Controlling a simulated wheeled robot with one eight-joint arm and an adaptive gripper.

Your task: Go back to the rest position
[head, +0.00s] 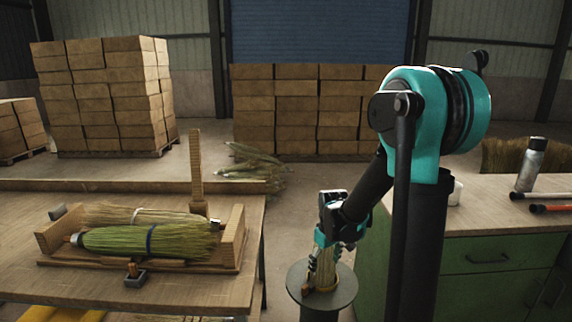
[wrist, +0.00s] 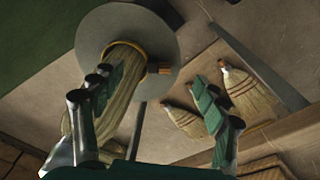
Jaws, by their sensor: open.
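My gripper (head: 328,250) hangs low in the middle of the head view, over a round grey stand (head: 343,296). A pale straw bundle (head: 325,274) stands on it, partly hidden by the fingers. In the wrist view my fingers are spread wide. The straw bundle (wrist: 122,92), with a yellow band at its end, lies behind the left finger on the grey disc (wrist: 118,24). I cannot tell whether the left finger touches the straw.
A wooden table (head: 90,285) at left carries a wooden cradle (head: 232,238) with a green straw bundle (head: 150,240) and a paler one. A green cabinet (head: 480,262) stands close at right, with a bottle (head: 531,165). Finished brooms (wrist: 245,92) show in the wrist view.

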